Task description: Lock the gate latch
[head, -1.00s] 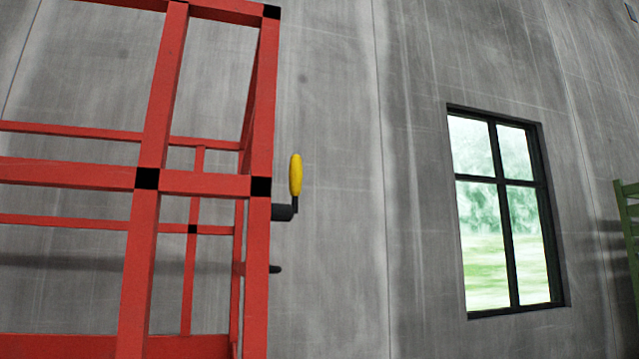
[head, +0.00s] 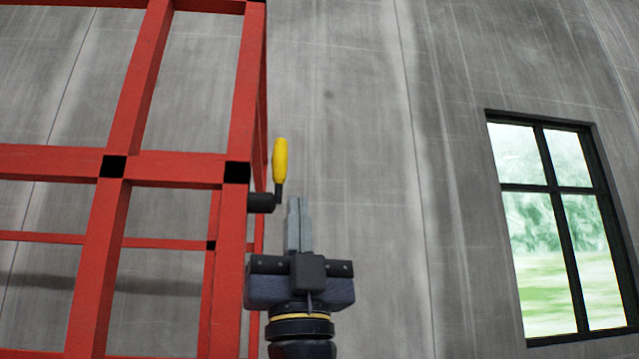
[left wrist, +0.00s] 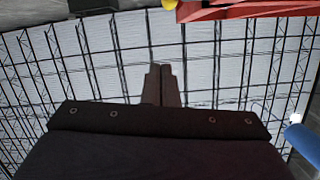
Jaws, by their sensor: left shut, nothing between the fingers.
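The latch is a crank with a yellow handle (head: 280,159) on a black arm and a black cylindrical pivot (head: 261,202), fixed to the right side of a red frame gate (head: 175,168). The yellow handle points up. My left gripper (head: 299,205) is shut and empty, fingers pointing up, just right of and below the handle, apart from it in the picture. In the left wrist view, the shut fingers (left wrist: 160,78) are at the centre, with a bit of yellow (left wrist: 169,4) and red frame (left wrist: 240,9) at the top edge. My right gripper is not in view.
A grey concrete wall (head: 370,130) stands behind. A dark-framed window (head: 560,220) is at the right. The space right of my left gripper, before the wall, looks clear. A blue object (left wrist: 302,142) shows at the right edge of the left wrist view.

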